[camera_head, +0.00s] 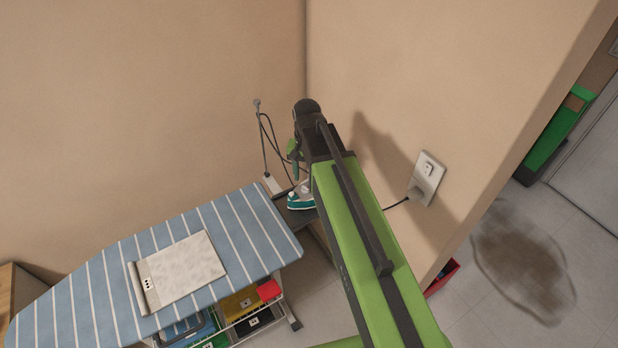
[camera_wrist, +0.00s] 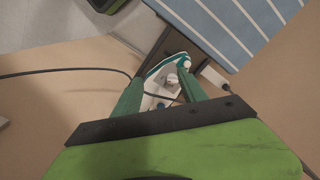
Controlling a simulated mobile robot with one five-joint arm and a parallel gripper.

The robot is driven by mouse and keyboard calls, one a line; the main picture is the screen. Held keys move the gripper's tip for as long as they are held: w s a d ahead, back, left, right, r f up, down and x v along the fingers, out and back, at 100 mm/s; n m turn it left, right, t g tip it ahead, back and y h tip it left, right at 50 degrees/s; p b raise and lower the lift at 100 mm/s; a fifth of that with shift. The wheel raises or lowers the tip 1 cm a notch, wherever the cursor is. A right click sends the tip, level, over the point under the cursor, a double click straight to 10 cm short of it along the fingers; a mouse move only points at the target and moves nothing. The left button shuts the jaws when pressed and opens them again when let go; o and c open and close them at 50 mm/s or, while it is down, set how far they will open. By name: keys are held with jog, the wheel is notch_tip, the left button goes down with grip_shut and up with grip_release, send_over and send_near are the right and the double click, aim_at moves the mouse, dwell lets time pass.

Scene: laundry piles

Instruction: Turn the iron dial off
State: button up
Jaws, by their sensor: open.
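The iron (camera_head: 300,199) is white and teal and rests on the dark stand at the right end of the ironing board. In the head view my arm hides part of the iron, and the dial's setting is too small to read.
A dark cord (camera_wrist: 65,71) runs by the iron; a plug sits in the wall outlet (camera_head: 427,177). Colored bins (camera_head: 240,303) stand below the board. Walls close in behind the iron. A brown stain (camera_head: 520,262) marks the floor.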

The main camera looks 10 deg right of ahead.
aim_at(305, 187)
jog(key=w+r+m+p, duration=0.2)
jog(key=w+r+m, duration=0.15)
jog(key=w, duration=0.25)
jog(key=f+b, duration=0.5)
jog(key=b, duration=0.1)
jog(key=f+b, duration=0.5)
jog(key=f, duration=0.1)
jog(key=f+b, duration=0.6)
jog(key=shift+w+d+b, duration=0.3)
jog(key=shift+b, duration=0.05)
jog(key=shift+r, duration=0.1)
jog(key=shift+c, duration=0.2)
